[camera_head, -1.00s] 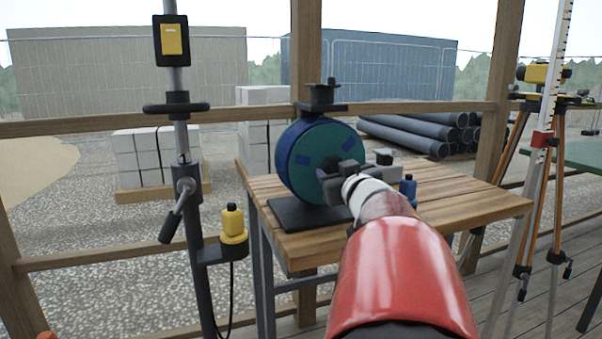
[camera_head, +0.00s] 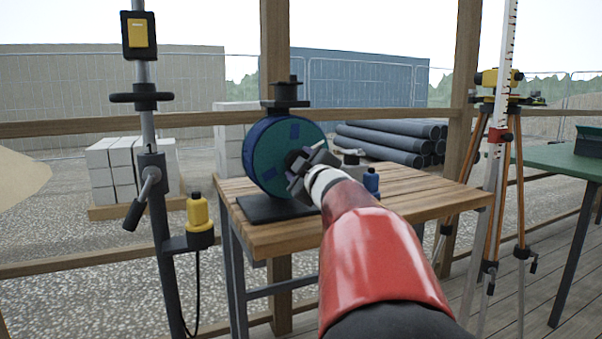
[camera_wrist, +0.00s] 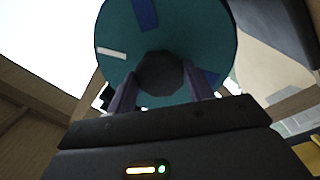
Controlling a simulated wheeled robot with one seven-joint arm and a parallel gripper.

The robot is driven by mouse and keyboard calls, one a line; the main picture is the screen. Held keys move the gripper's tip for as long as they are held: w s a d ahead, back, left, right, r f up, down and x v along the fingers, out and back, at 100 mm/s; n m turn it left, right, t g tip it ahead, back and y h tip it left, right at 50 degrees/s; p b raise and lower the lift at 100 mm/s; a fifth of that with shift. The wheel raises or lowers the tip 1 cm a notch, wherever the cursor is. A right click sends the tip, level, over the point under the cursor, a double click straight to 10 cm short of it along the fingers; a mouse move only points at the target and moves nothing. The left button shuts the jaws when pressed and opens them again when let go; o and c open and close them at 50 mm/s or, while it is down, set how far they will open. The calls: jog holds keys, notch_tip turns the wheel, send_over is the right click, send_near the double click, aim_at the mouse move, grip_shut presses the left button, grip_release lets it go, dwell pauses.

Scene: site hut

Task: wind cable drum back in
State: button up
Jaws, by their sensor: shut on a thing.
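The cable drum (camera_head: 262,165) is a teal-faced disc with a dark blue rim and blue patches. It stands upright on a black base plate (camera_head: 262,210) on a wooden table (camera_head: 400,195). My gripper (camera_head: 301,164) is at the front face of the drum, tilted, at its middle. In the wrist view my gripper (camera_wrist: 160,85) has a finger on each side of a dark faceted knob (camera_wrist: 160,70) on the teal face (camera_wrist: 195,25) and is shut on it. The gripper hides part of the drum face in the head view.
A black-topped bracket (camera_head: 285,92) is by the rail above the drum. A blue bottle (camera_head: 371,182) stands close right of my gripper. A pole with a yellow bottle (camera_head: 198,211) stands left of the table. A tripod (camera_head: 497,150) stands at right.

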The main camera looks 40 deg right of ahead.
jog(key=n+b, duration=0.2)
jog(key=n, duration=0.5)
jog(key=n+y+b, duration=0.1)
jog(key=n+b, duration=0.1)
jog(key=n, duration=0.4)
jog(key=shift+d+n+t+b, duration=0.1)
jog(key=shift+n+t+b, duration=0.2)
jog(key=shift+n+b, duration=0.1)
jog(key=o, duration=1.4)
jog(key=shift+s, duration=0.1)
jog(key=v, duration=0.7)
jog(key=shift+s, duration=0.35)
